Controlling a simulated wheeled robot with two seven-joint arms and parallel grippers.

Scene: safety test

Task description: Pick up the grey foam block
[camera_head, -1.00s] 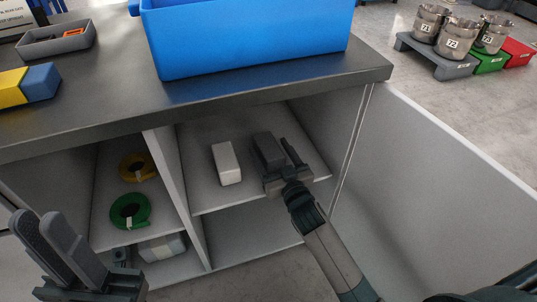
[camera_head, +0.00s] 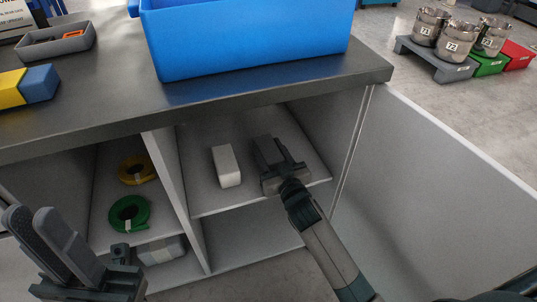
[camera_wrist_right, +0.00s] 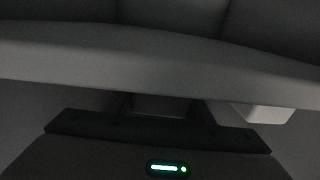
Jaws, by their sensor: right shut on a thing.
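The grey foam block (camera_head: 265,150) is a dark grey block on the upper shelf of the open cabinet in the head view. My right gripper (camera_head: 275,158) reaches in from the front and is shut on it, with a finger along each side. The block still appears to be at shelf level. In the right wrist view a dark shape, likely the block (camera_wrist_right: 160,106), shows dimly between the fingers. My left gripper (camera_head: 32,213) is at the lower left, away from the shelf, with its fingers close together and empty.
A white block (camera_head: 226,166) stands left of the grey one. A divider separates it from yellow (camera_head: 137,168) and green (camera_head: 129,213) rolls. The countertop (camera_head: 110,95) overhangs the shelf and bears a blue bin (camera_head: 250,40). An open door (camera_head: 440,185) bounds the right.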

